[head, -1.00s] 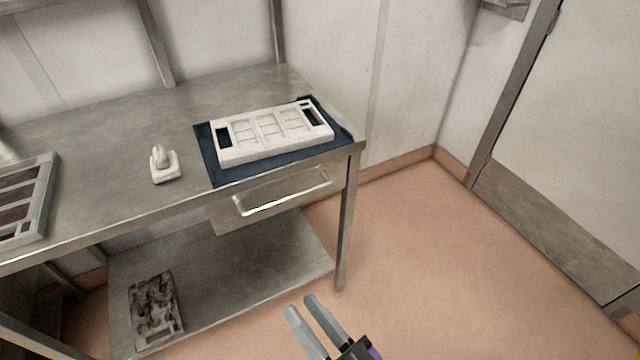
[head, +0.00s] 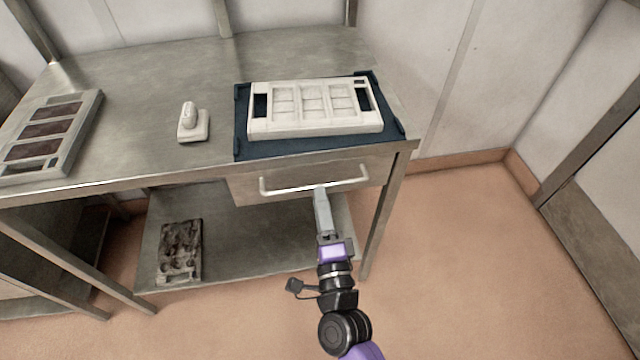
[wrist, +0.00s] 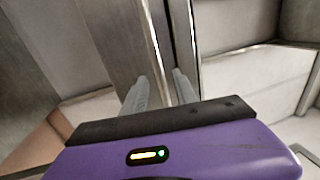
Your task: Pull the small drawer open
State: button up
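The small drawer (head: 290,175) is under the right end of the steel table, its front close beneath the tabletop edge. It looks closed. Its pale bar handle (head: 285,191) runs across the front. My gripper (head: 320,192) is at the middle of the handle, pointing at the drawer. In the wrist view my gripper (wrist: 161,82) shows two grey fingers apart, with a long metal strip running up between them. I cannot tell whether the fingers touch the handle.
On the steel tabletop (head: 170,75) are a white mould (head: 315,125) on a dark blue mat (head: 242,125), a small white handled block (head: 193,125) and a framed tray (head: 70,150). A dark stained plate (head: 180,250) lies on the lower shelf (head: 240,240). The floor (head: 470,260) at right is clear.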

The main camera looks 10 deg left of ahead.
jog(key=shift+x, duration=1.95)
jog(key=shift+a, duration=0.1)
grip_shut()
